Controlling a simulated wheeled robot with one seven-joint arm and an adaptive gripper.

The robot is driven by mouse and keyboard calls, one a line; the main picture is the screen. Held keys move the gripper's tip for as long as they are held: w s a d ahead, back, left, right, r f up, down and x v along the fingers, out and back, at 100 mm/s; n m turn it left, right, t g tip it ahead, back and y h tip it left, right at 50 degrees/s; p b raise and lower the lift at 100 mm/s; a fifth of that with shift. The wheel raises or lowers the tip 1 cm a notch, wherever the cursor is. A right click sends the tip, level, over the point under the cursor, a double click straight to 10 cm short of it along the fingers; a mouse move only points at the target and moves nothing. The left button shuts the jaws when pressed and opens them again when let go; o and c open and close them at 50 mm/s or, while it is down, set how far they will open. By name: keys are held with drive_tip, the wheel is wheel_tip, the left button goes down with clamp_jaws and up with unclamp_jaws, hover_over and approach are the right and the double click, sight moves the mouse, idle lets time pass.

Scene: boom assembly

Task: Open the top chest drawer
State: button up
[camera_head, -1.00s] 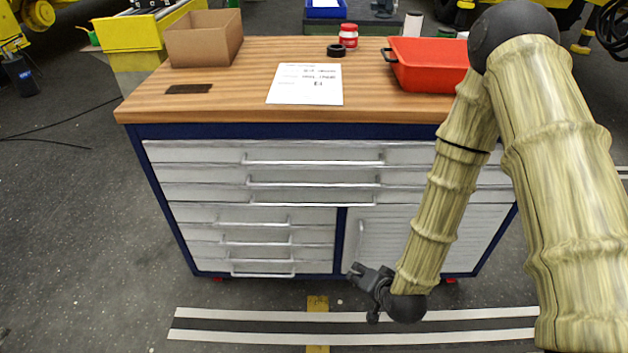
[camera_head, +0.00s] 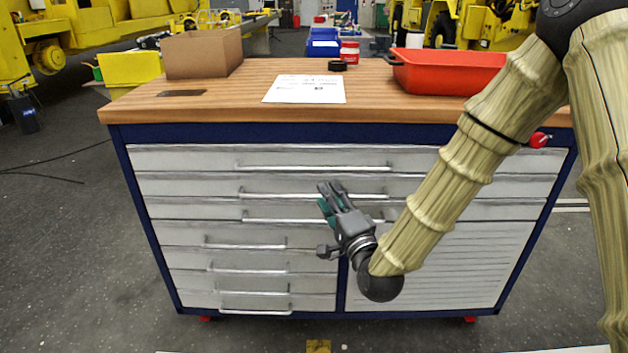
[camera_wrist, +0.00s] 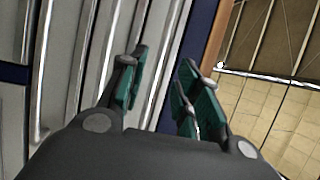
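The chest (camera_head: 340,134) is a blue cabinet with pale drawer fronts and bar handles. Its top drawer (camera_head: 185,158) is a wide one just under the worktop and is closed. Its handle (camera_head: 312,168) is a long horizontal bar. My gripper (camera_head: 330,192) is in front of the upper drawers, fingers pointing up towards the chest, slightly below the top handle. In the wrist view my gripper (camera_wrist: 160,95) has its two green-padded fingers apart, with nothing seen held. A drawer front and a handle bar show beyond and between them; contact cannot be told.
The wooden worktop (camera_head: 220,105) carries a cardboard box (camera_head: 202,55), a paper sheet (camera_head: 305,89), a black roll (camera_head: 337,65) and a red bin (camera_head: 450,72). More closed drawers and a ribbed door (camera_head: 440,265) lie below.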

sight(314, 169)
drive_tip(key=x, duration=1)
drive_tip(key=shift+w+a+r+b, duration=0.15)
drive_tip(key=shift+w+r+b, duration=0.05)
drive_tip(key=shift+w+b, duration=0.15)
clamp_jaws()
